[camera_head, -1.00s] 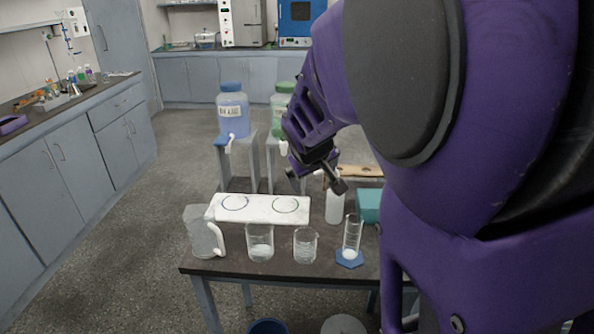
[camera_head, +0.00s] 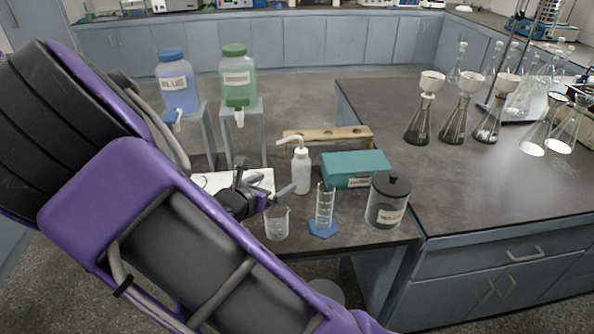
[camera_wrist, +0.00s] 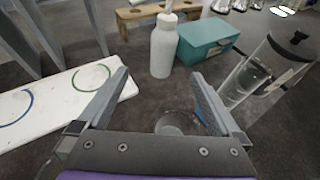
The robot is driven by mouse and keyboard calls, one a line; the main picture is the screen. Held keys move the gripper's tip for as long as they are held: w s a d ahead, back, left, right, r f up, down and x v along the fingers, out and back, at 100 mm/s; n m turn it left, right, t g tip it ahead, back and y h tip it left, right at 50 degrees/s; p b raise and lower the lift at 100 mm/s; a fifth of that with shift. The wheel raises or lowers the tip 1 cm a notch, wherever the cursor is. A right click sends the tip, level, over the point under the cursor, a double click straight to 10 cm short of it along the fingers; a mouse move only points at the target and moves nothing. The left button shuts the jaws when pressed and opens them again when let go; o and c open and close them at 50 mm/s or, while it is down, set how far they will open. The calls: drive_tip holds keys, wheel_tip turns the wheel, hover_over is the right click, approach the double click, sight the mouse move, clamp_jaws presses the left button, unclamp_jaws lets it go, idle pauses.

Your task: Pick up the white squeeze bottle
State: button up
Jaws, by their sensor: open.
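The white squeeze bottle (camera_head: 301,172) stands upright on the dark table, with a bent spout pointing left at its top. In the wrist view the bottle (camera_wrist: 163,48) stands ahead of my gripper, between the lines of its two fingers, and its top is cut off by the frame edge. My gripper (camera_head: 270,188) is to the left of the bottle in the head view. In the wrist view my gripper (camera_wrist: 160,85) has its fingers wide apart with nothing held between them. The bottle appears apart from the fingers.
A teal box (camera_head: 356,168) stands right of the bottle, and a wooden rack (camera_head: 328,137) behind. A graduated cylinder (camera_head: 325,207), a beaker (camera_head: 277,224) and a lidded jar (camera_head: 387,201) stand near the front. A white board (camera_wrist: 62,102) lies left of the fingers.

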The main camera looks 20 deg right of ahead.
sight(297, 173)
drive_tip(key=b+x, duration=0.1)
drive_tip(key=x, duration=0.7)
drive_tip(key=shift+w+d+f+b, duration=0.2)
drive_tip(key=shift+d+f+b, duration=0.05)
drive_tip(key=shift+b, duration=0.1)
drive_tip(key=shift+s+b+x, duration=0.25)
drive_tip(key=shift+b+x, duration=0.45)
drive_tip(key=shift+x, duration=1.95)
drive_tip(key=shift+d, duration=0.2)
drive_tip(key=c, duration=0.8)
